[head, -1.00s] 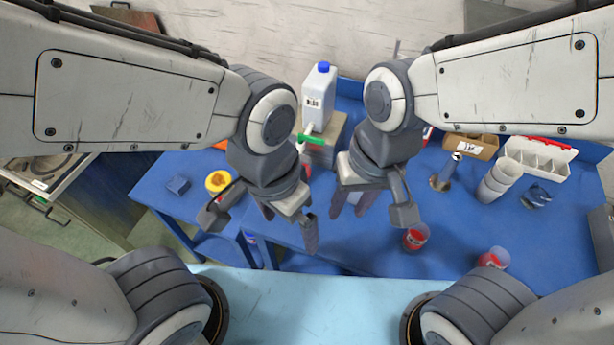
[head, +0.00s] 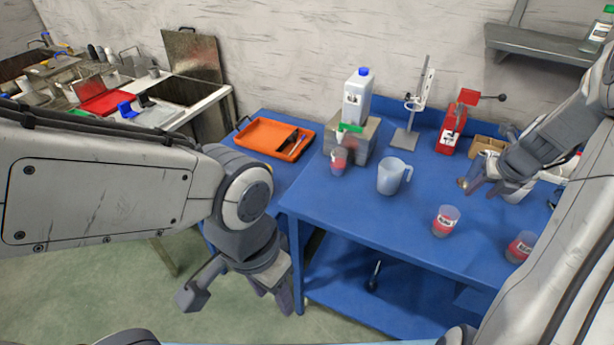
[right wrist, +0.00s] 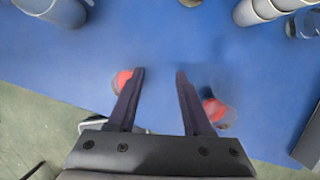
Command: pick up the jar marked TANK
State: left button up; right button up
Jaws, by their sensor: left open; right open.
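Clear jars with red contents and small labels stand on the blue table: one near the front edge (head: 446,222), one farther right (head: 519,248), and one by the green tap (head: 339,160). The labels are too small to read, so I cannot tell which is marked TANK. My right gripper (head: 473,184) is open above the table's right part, behind the front jars. In the right wrist view, two red jars (right wrist: 122,82) (right wrist: 216,111) show beyond its empty fingers. My left gripper (head: 280,296) is open and empty, in front of the table's left end.
A white bottle (head: 358,97) with a blue cap stands on a block. Bare table lies between the jug and front jars.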

aim_at(339, 155)
jog(key=u, duration=0.85)
jog(key=k, duration=1.1)
jog(key=u, duration=1.1)
jog(key=i, duration=2.2)
jog(key=z, duration=1.55)
jog(key=i, duration=0.95)
jog(key=z, duration=0.85)
